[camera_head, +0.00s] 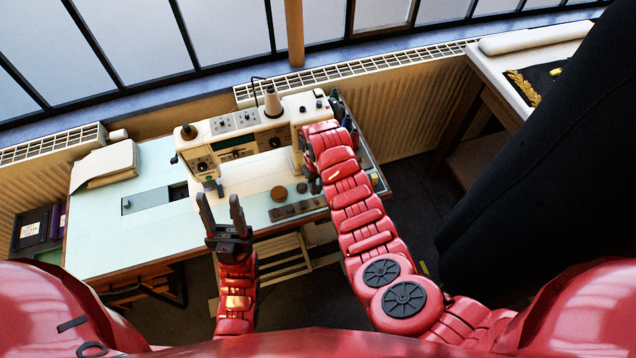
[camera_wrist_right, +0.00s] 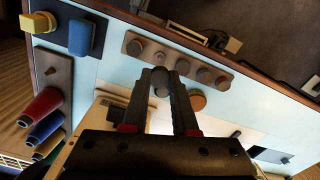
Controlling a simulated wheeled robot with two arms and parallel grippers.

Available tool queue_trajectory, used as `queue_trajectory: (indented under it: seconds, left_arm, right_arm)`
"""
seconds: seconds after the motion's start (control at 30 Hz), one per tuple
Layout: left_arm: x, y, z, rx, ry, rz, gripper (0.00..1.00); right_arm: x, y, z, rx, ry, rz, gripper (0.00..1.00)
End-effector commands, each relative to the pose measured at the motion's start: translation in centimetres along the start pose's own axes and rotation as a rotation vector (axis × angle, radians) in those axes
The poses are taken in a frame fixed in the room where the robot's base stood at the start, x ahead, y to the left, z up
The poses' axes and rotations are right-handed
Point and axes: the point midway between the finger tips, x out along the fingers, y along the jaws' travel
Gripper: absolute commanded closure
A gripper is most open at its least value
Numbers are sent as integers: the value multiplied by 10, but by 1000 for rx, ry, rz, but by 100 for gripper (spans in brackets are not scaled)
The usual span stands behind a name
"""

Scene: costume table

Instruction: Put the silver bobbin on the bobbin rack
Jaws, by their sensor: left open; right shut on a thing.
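The bobbin rack (camera_head: 299,208) is a brown strip with several round spots along it, lying near the table's front edge. It also shows in the right wrist view (camera_wrist_right: 170,60), just beyond my right fingertips. My right gripper (camera_wrist_right: 161,84) is shut on a small grey rounded thing, seemingly the silver bobbin (camera_wrist_right: 161,77), partly hidden between the fingers. I cannot tell its height above the table. In the head view my right gripper is hidden behind its own red arm.
A cream sewing machine (camera_head: 240,140) stands behind the rack. A brown round piece (camera_wrist_right: 197,101) lies beside the rack. Thread spools (camera_wrist_right: 43,106) and yellow and blue blocks (camera_wrist_right: 87,38) stand at the left of the wrist view.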

Motion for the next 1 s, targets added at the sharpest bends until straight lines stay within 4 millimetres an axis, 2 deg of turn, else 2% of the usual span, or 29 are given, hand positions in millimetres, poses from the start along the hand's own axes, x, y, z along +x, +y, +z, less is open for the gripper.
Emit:
queue_trajectory:
  seconds: [0.63,0.8,1.0]
  left_arm:
    - [-38,2,6,0,0,0,50]
    - [-46,2,8,0,0,0,50]
    - [-46,2,8,0,0,0,50]
  right_arm:
    - [57,0,1,0,-2,0,100]
    - [65,1,0,1,0,0,100]
    - [66,0,0,1,0,0,100]
